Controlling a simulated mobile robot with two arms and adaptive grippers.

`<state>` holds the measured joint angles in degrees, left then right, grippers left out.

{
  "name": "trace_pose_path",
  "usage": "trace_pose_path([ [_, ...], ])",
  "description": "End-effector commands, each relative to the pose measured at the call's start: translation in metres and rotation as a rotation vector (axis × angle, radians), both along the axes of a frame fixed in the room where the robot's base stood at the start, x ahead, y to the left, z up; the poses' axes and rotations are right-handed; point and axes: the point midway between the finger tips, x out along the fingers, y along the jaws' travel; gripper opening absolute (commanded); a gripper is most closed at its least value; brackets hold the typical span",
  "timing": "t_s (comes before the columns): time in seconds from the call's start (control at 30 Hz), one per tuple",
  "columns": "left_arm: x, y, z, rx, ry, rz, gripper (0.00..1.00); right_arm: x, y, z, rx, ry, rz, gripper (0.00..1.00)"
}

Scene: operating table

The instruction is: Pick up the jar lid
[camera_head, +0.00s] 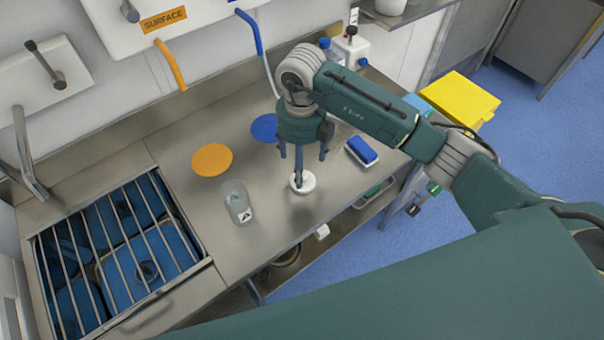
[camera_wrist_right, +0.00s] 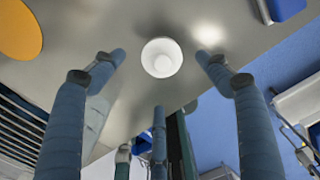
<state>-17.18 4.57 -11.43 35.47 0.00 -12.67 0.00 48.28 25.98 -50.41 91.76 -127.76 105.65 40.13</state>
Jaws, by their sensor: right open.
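The jar lid appears to be the small white round piece (camera_head: 307,184) lying on the steel worktop near its front edge. In the right wrist view the white lid (camera_wrist_right: 162,57) shows as a disc with a paler centre, between the spread fingers. My right gripper (camera_head: 302,164) points down above the lid, fingers open and empty. One finger partly covers the lid in the head view. I cannot tell whether any finger touches it. A clear jar (camera_head: 236,196) stands on the worktop left of the lid. My left gripper is not in view.
An orange disc (camera_head: 212,160) and a blue disc (camera_head: 264,127) lie farther back on the worktop (camera_head: 200,205). A blue and white brush-like block (camera_head: 361,151) lies to the right. A barred sink (camera_head: 125,262) is at the left. Orange and blue hoses hang behind.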

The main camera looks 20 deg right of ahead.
Motion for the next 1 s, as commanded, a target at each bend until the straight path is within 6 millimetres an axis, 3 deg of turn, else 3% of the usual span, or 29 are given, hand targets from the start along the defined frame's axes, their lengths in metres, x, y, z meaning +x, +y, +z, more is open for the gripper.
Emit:
trace_pose_path([
  [0.1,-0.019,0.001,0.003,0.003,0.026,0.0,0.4,0.0,0.0,-0.01,0.001,0.001,0.001,0.75],
  [0.2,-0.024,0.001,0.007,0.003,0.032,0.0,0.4,0.0,-0.001,-0.016,-0.001,0.002,0.0,0.75],
  [0.4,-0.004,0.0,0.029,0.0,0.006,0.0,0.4,0.001,-0.002,-0.043,-0.001,0.005,0.0,0.75],
  [0.57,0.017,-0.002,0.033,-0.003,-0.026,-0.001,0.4,0.003,-0.002,-0.062,0.001,0.001,0.001,0.75],
  [0.8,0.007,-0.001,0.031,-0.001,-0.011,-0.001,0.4,0.003,-0.002,-0.066,0.0,-0.001,0.002,0.75],
  [0.83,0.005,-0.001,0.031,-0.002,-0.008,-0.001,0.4,0.003,-0.002,-0.066,0.0,-0.001,0.002,0.73],
  [1.0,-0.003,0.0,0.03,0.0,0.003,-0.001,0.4,0.003,-0.002,-0.065,0.0,-0.001,0.002,0.4],
])
